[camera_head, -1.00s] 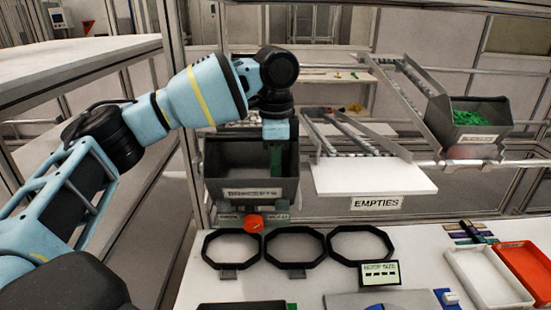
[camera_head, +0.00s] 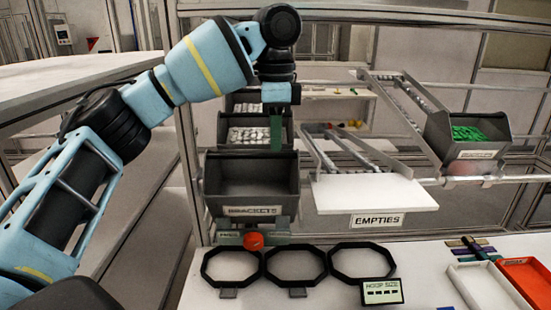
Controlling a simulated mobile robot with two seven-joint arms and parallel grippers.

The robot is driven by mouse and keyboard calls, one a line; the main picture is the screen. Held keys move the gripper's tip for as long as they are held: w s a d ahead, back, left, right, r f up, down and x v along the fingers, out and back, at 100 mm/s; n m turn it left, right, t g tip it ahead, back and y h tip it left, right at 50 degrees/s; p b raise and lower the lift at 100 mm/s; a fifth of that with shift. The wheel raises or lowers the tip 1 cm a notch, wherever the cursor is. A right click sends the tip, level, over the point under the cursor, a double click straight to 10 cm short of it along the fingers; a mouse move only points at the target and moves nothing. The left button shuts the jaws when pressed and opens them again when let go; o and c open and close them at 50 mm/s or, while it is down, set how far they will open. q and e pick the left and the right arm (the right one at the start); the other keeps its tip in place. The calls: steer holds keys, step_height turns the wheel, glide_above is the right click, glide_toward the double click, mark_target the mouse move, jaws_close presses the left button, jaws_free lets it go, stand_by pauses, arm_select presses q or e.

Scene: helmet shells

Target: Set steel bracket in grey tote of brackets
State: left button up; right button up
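The grey tote (camera_head: 252,212) labelled BRACKETS stands at the near end of a rack left of centre. Its visible inside is dark, and I make out no bracket there. My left gripper (camera_head: 276,133) points down above and behind the tote's front, at the end of the blue arm. A narrow green part shows below its wrist, and I cannot tell whether it is a finger or something held. No steel bracket is clearly visible. My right gripper is not in view.
Bins with pale parts (camera_head: 248,134) sit behind the tote. A red knob (camera_head: 253,241) is below it. Three black octagonal hoops (camera_head: 294,265) lie on the bench. A white EMPTIES shelf (camera_head: 375,195), a bin of green parts (camera_head: 468,145) and white and orange trays (camera_head: 490,287) are right.

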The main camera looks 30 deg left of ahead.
arm_select(q)
steer(key=shift+r, duration=1.65)
